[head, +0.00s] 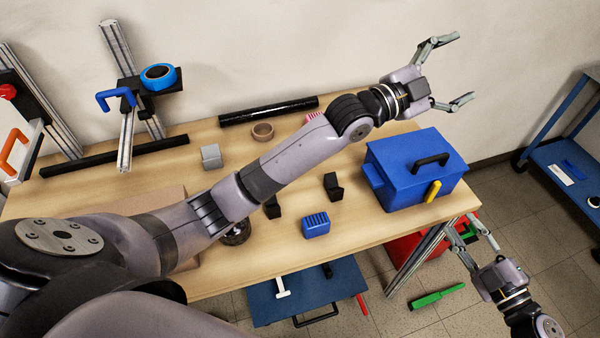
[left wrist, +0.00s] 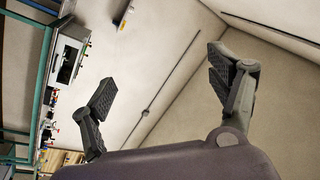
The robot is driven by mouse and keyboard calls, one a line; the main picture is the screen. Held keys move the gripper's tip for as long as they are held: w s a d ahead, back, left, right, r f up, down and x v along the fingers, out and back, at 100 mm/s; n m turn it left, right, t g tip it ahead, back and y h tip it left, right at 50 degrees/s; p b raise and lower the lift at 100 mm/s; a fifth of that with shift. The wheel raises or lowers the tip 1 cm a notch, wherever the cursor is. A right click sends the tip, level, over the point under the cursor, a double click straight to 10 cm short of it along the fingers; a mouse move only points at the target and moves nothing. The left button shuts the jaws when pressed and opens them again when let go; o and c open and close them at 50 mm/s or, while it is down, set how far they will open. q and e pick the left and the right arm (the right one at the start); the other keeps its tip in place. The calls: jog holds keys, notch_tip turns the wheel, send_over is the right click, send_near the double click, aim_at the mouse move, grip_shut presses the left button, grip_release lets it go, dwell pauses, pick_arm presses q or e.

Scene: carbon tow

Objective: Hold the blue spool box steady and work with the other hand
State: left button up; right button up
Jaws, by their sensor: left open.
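The blue spool box (head: 405,180), with a black handle on its lid and a yellow latch on its front, stands at the right end of the wooden table. My left gripper (head: 460,68) is open and empty in the air above and behind the box, apart from it. In the left wrist view its two fingers (left wrist: 160,95) are spread, with only wall between them, and the box is not seen. My right gripper (head: 462,224) is low, off the table's right end and below the box. Its fingers look apart, with something green behind or between them; I cannot tell which.
The wooden table (head: 360,233) holds a small blue block (head: 316,225), black blocks, a tape ring (head: 263,131) and a black roll (head: 268,111). A red container (head: 405,247) sits beneath it. A blue cart (head: 568,170) stands right. A green piece (head: 437,296) lies on the floor.

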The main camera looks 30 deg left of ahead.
pick_arm(q)
jog(key=s+a+f+n+y, duration=0.1)
jog(key=s+a+f+n, duration=0.1)
jog(key=a+f, duration=0.5)
jog(key=n+g+y, duration=0.2)
jog(key=n+g, duration=0.4)
send_near(367, 176)
jog(key=x, duration=0.9)
jog(key=shift+w+f, duration=0.1)
jog(key=shift+w, duration=0.05)
jog(key=shift+c, duration=0.2)
